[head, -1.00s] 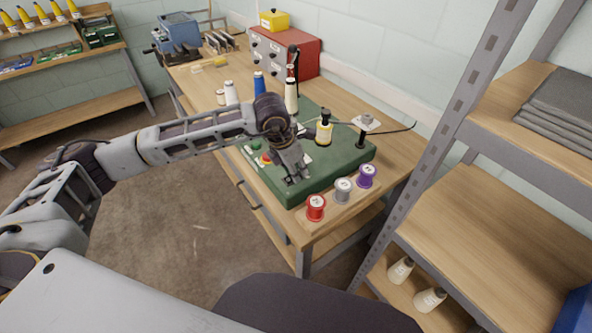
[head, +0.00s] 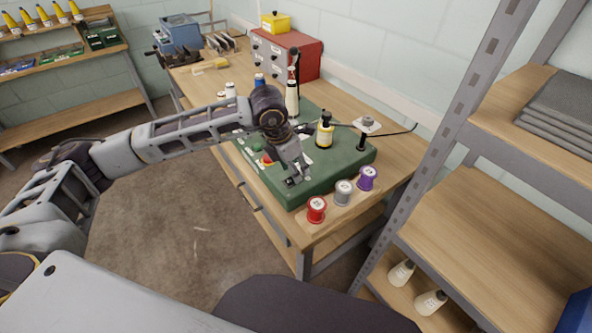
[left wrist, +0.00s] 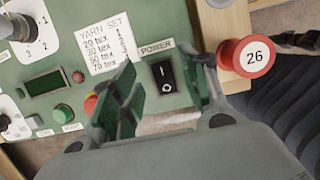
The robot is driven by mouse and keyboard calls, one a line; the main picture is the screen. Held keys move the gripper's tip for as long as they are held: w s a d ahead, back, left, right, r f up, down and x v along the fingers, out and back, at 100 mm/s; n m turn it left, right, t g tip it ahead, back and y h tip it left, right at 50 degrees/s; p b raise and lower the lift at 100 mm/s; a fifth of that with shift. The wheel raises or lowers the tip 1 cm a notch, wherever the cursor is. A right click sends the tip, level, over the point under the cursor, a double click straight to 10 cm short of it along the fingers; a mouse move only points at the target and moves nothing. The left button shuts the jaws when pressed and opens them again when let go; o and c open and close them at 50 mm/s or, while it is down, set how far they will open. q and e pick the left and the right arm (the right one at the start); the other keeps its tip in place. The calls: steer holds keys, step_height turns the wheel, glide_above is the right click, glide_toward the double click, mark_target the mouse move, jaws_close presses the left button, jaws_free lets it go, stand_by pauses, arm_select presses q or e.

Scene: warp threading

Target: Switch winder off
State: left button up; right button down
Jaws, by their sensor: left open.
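The green winder (head: 340,167) stands on the wooden workbench. Its black power rocker switch (left wrist: 164,79), marked I and O under a POWER label, shows in the left wrist view. My left gripper (head: 296,180) is over the winder's front panel; in the left wrist view the open gripper (left wrist: 165,90) has one finger on each side of the switch. I cannot tell whether it touches the panel. Nothing is between the fingers except the switch below. In the head view the gripper hides the switch. My right gripper is not in view.
A red spool (head: 316,209), a grey spool (head: 343,192) and a purple spool (head: 367,178) stand along the bench's right edge. A yellow-wound cone (head: 325,135) stands on the winder. A metal shelf (head: 500,215) rises at right.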

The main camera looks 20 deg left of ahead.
mark_target(287, 183)
arm_select(q)
steer(key=v, duration=0.9)
steer(key=shift+r, duration=0.3)
steer(key=shift+a, duration=0.1)
